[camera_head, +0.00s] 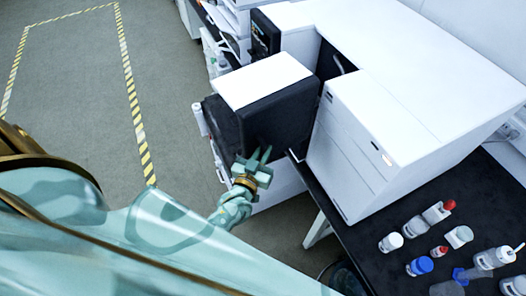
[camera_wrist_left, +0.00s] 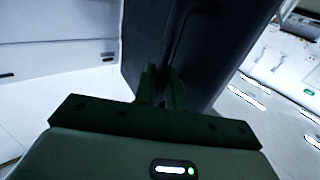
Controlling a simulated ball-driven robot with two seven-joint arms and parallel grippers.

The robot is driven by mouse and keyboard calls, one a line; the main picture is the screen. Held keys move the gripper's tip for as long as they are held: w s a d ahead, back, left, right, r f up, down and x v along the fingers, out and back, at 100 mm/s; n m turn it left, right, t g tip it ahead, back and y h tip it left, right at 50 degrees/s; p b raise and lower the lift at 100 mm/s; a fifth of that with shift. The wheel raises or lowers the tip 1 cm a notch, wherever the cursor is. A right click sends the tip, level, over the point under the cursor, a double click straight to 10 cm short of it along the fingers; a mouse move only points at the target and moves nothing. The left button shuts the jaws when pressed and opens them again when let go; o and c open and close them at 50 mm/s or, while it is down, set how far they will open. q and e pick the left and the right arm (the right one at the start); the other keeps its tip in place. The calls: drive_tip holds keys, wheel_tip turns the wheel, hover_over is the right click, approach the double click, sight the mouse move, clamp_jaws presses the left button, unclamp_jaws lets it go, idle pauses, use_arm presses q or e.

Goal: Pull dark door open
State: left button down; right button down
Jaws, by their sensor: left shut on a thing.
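The dark door (camera_head: 277,117) is a black panel with a white top, on the front of a white instrument stack. It stands out from the stack, with a dark gap behind it. My left gripper (camera_head: 258,158) is at the door's lower edge, its fingers against the dark surface. In the left wrist view, the dark door (camera_wrist_left: 205,50) fills the upper middle, and the fingers of my left gripper (camera_wrist_left: 162,85) are shut on its edge or handle; the exact grip spot is too dark to tell. My right gripper is not in view.
The white instrument (camera_head: 350,150) stands right of the door on a black bench (camera_head: 350,245). Several bottles, one a blue-capped bottle (camera_head: 420,266), stand at the lower right.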

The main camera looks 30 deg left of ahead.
use_arm(q)
drive_tip(key=shift+r, duration=0.1)
drive_tip(key=c, duration=1.8)
unclamp_jaws()
drive_tip(key=shift+w, duration=0.1)
drive_tip(key=shift+s, duration=0.2)
drive_tip(key=s, duration=0.5)
drive_tip(key=s+d+b, duration=0.1)
drive_tip(key=s, duration=0.4)
drive_tip(key=s+d+b, duration=0.1)
drive_tip(key=s, duration=0.4)
drive_tip(key=shift+s, duration=0.4)
